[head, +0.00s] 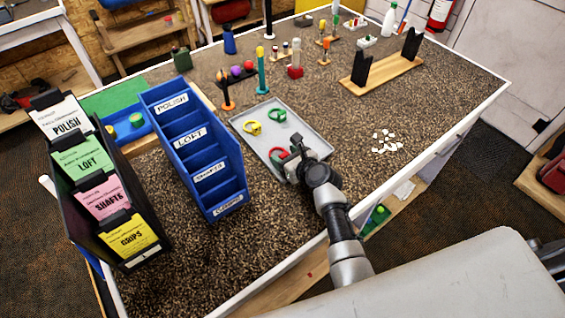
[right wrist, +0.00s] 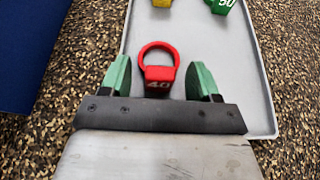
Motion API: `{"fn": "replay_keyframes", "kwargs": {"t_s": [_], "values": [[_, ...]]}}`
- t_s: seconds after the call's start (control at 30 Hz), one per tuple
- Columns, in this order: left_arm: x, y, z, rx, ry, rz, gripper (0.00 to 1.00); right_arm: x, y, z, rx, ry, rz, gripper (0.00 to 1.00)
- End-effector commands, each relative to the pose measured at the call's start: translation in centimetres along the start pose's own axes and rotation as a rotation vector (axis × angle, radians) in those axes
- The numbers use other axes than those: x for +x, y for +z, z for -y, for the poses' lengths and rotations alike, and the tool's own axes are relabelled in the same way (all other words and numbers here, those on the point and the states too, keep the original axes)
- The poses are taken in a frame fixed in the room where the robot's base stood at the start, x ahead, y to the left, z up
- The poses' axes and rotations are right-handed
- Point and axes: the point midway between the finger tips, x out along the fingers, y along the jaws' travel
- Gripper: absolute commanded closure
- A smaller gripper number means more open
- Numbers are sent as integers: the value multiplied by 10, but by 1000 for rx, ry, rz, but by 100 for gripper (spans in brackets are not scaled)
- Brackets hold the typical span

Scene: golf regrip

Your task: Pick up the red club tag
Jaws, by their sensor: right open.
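The red club tag (head: 277,153) is a ring with a block marked 40, lying on the grey tray near its front end. In the right wrist view the red tag (right wrist: 158,68) sits between the two green fingertips of my right gripper (right wrist: 162,80), with a gap on each side. My right gripper (head: 294,153) is open and over the tray's front part in the head view, partly covering the tag. A yellow tag (head: 252,127) and a green tag (head: 277,115) lie farther back on the tray. My left gripper is not in view.
The grey tray (head: 300,132) has a low raised rim. A blue bin rack (head: 228,207) with labelled compartments stands to its left, and a black card holder (head: 150,258) farther left. A wooden stand (head: 405,68) and scattered white pieces (head: 386,142) are to the right.

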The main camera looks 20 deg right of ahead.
Motion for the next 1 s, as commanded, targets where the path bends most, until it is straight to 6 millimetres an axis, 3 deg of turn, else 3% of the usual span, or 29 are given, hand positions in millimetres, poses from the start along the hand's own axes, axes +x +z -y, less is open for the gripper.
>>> {"fn": "replay_keyframes", "kwargs": {"t_s": [0.33,0.63,1.0], "values": [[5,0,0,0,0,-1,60,7,1,0,0,0,1,38],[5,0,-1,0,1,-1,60,6,1,0,0,0,0,82],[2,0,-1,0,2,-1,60,5,4,0,0,0,0,82]]}}
